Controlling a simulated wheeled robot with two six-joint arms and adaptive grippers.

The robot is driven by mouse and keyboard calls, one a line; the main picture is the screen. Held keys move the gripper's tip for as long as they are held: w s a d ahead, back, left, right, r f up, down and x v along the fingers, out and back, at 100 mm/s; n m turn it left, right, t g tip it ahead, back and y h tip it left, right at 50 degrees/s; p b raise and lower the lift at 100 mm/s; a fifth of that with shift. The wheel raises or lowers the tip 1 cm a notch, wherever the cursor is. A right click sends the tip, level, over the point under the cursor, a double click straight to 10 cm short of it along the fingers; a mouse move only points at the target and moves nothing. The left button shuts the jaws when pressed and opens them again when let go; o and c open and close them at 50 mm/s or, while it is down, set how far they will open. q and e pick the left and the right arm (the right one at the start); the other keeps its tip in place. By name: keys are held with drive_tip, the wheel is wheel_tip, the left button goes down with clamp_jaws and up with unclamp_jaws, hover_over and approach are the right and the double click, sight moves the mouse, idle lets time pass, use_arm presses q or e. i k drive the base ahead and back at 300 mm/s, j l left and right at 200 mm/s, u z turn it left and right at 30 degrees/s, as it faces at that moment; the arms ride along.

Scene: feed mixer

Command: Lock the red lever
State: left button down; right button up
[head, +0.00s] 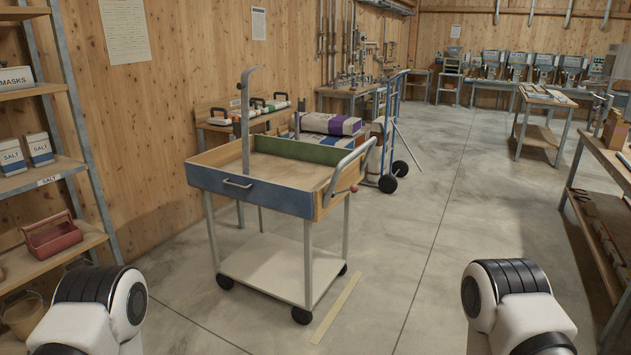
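No thing that I can clearly tell as a red lever shows in the head view. A small reddish knob (354,188) sits at the right end of a wheeled cart (222,190), by its curved grey handle (350,162); I cannot tell if it is the lever. The cart has a blue front panel, a green back panel and a bare upper tray. My white and black arm joints show at the bottom left and bottom right. Neither gripper is in view.
A shelf (45,178) with salt boxes and a red tote (52,235) stands at left. A blue hand truck (388,135) and stacked bags (332,124) are behind the cart. A workbench (600,160) is at right. The concrete floor (430,200) between is clear.

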sight(353, 188)
drive_tip(key=i+z, duration=0.25)
drive_tip(key=i, duration=0.2)
drive_tip(key=i+j+z, duration=0.2)
drive_tip(key=i, duration=0.25)
drive_tip(key=i+j+z, duration=0.25)
drive_tip(key=i, duration=0.2)
drive_tip(key=i+j+z, duration=0.25)
drive_tip(key=i, duration=0.2)
